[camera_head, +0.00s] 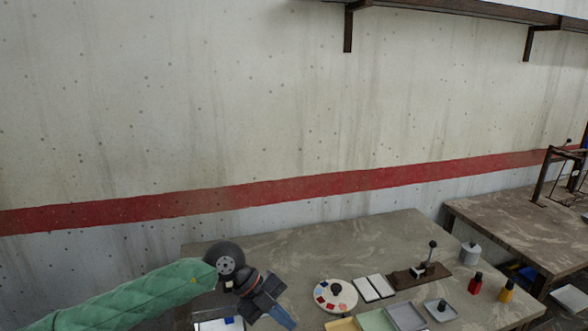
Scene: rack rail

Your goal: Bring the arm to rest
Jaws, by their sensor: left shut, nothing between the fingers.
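My left arm, in a green quilted sleeve, comes in from the lower left in the head view. My left gripper (282,318) is at its end, over the left part of a grey-brown table (300,249). Its fingers are shut with nothing held, pointing down and to the right. It partly covers a white and blue item (218,324) at the bottom edge. My right gripper is not in view.
A round palette (335,295), white tiles (374,288), a stand with a knobbed lever (420,272), trays (406,317), a red bottle (475,283), a yellow bottle (506,291) and a grey jar (470,254) crowd the table's right. Its back left is clear. A second table (500,222) stands right.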

